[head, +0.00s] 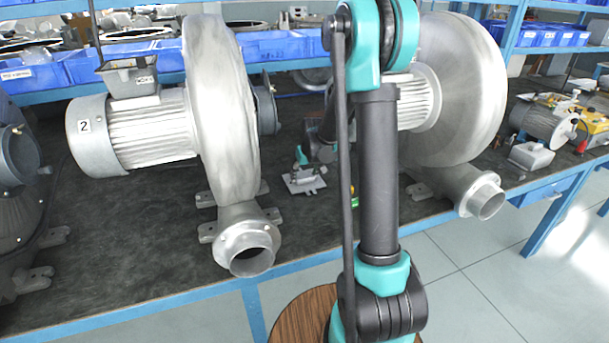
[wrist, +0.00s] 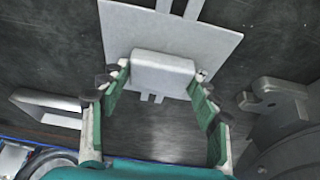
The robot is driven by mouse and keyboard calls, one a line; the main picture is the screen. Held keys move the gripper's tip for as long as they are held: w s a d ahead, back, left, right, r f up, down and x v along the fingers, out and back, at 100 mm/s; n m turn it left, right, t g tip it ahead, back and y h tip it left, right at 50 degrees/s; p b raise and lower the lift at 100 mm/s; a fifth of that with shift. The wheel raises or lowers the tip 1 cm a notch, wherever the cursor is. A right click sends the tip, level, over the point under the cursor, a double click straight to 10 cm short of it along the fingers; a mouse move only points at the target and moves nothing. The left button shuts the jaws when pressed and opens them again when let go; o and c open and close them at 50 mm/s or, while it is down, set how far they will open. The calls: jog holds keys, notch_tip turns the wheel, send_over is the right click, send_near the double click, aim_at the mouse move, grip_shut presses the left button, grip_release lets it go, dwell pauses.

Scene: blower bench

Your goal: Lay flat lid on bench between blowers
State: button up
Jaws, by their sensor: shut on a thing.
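The flat lid (head: 303,184) is a thin grey plate, low over the dark bench top (head: 120,235) between the two blowers. In the wrist view the lid (wrist: 125,28) shows a raised block (wrist: 163,70) at its near edge. My gripper (wrist: 158,80) is shut on this block, with a green-padded finger on each side. In the head view my gripper (head: 303,158) is small and partly hidden behind my arm. The left blower (head: 225,110) and right blower (head: 465,90) stand on either side. I cannot tell whether the lid touches the bench.
Blower feet flank my gripper in the wrist view, at left (wrist: 50,106) and right (wrist: 275,100). Blue bins (head: 290,42) line the shelf behind. A small motor (head: 545,122) stands at the bench's right. Bare bench lies around the lid.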

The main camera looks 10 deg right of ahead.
jog(key=o, duration=1.3)
jog(key=shift+c, duration=0.2)
jog(key=a+v, duration=0.1)
jog(key=v, duration=1.1)
jog(key=s+d+f, duration=0.1)
jog(key=s+f, duration=0.2)
jog(key=s, duration=0.6)
jog(key=s+d+f+m, duration=0.1)
jog(key=s+f, duration=0.1)
jog(key=s, duration=0.7)
jog(key=s+d+f+m, duration=0.1)
jog(key=s+d+f, duration=0.1)
jog(key=s, duration=0.8)
jog(key=shift+f+h, duration=0.4)
jog(key=shift+f, duration=0.45)
